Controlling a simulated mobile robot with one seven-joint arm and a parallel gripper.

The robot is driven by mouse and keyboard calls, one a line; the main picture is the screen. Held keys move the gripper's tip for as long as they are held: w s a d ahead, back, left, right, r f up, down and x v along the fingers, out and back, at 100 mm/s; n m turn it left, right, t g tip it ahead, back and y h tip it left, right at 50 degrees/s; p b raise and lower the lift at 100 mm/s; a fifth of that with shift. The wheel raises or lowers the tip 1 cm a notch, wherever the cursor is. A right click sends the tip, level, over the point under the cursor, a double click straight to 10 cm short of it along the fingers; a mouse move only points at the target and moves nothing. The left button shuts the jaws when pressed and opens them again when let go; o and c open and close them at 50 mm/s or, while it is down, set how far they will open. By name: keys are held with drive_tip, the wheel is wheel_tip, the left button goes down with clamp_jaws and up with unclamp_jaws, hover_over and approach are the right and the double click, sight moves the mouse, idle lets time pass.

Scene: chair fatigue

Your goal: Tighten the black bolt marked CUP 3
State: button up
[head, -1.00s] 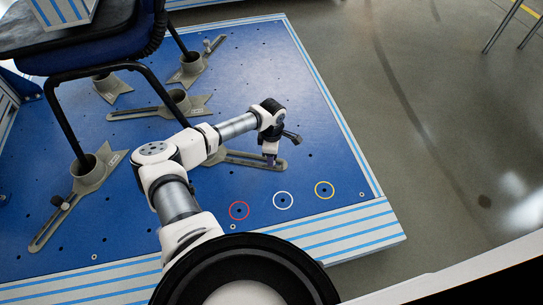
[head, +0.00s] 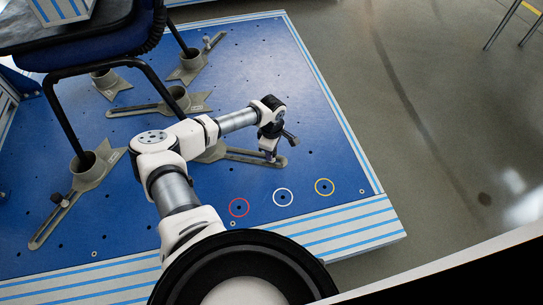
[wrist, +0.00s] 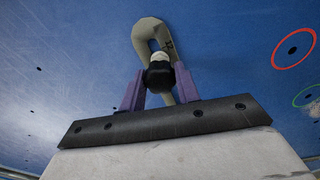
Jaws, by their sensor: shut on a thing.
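My gripper (head: 270,156) is at the right end of a grey slotted bracket (head: 240,156) on the blue plate. In the wrist view, its purple fingers (wrist: 160,84) are shut on a black bolt (wrist: 158,77), one finger on each side of it. The bolt stands at the slot of the grey bracket (wrist: 146,34), whose looped end shows beyond the fingers. A small dark marking on the bracket is too small to read. In the head view my arm hides part of this bracket, and the bolt cannot be made out. No CUP 3 label is legible.
The blue plate (head: 300,110) carries other grey cup brackets (head: 98,168) under the chair's legs (head: 62,122).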

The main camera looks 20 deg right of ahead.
drive_tip(key=shift+m, duration=0.3)
drive_tip(key=m, duration=0.4)
drive_tip(key=shift+b, duration=0.3)
drive_tip(key=shift+m+b, duration=0.3)
drive_tip(key=shift+m, duration=1.7)
drive_tip(key=m, duration=0.4)
drive_tip(key=shift+b, duration=0.4)
